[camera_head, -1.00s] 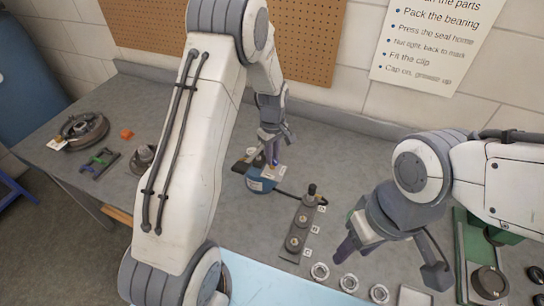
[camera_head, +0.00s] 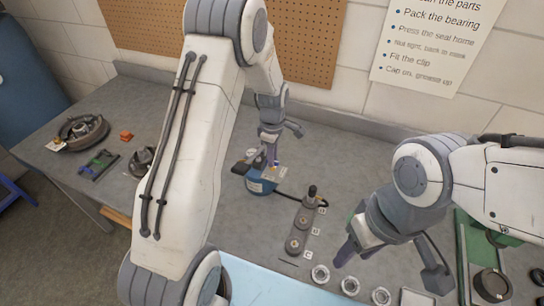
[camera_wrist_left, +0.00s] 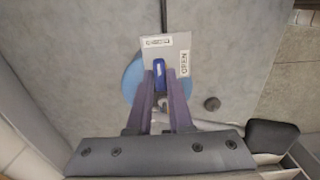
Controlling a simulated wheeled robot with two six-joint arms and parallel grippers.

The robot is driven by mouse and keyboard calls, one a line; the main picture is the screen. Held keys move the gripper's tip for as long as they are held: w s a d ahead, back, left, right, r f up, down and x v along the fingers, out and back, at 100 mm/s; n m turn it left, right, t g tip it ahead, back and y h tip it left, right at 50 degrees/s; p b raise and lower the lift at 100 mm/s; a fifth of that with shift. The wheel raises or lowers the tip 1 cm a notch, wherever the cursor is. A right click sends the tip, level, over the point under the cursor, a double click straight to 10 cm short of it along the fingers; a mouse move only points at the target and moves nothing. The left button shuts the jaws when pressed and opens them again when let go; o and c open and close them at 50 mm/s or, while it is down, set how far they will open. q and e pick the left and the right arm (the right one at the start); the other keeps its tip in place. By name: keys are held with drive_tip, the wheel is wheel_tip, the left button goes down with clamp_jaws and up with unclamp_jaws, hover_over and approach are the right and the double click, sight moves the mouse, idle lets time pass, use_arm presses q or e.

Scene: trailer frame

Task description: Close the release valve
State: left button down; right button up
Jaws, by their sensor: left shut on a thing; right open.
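The release valve belongs to a small blue unit (camera_head: 258,186) on the bench, with a light plate on top. In the left wrist view the blue unit (camera_wrist_left: 131,80) lies partly under the plate (camera_wrist_left: 168,52), which carries a label reading OPEN. My left gripper (camera_head: 272,160) reaches down over the unit. In the left wrist view its purple fingers (camera_wrist_left: 159,76) are shut on a small dark blue valve handle (camera_wrist_left: 158,68) at the plate's lower edge. My right gripper (camera_head: 345,252) hangs open over the bench at the right, apart from the unit.
A grey block (camera_head: 300,232) with knobs and lettered tags stands right of the unit. Several metal rings (camera_head: 350,286) lie near the front edge. A round hub part (camera_head: 84,130), a green-and-dark tool (camera_head: 99,163) and an orange piece (camera_head: 126,135) lie at left.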

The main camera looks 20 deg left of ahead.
use_arm(q)
drive_tip(key=shift+w+r, duration=0.1)
drive_tip(key=c, duration=0.8)
unclamp_jaws()
wheel_tip(320, 180, up, 10)
drive_tip(key=shift+r+b, duration=0.2)
drive_tip(key=shift+b, duration=1.05)
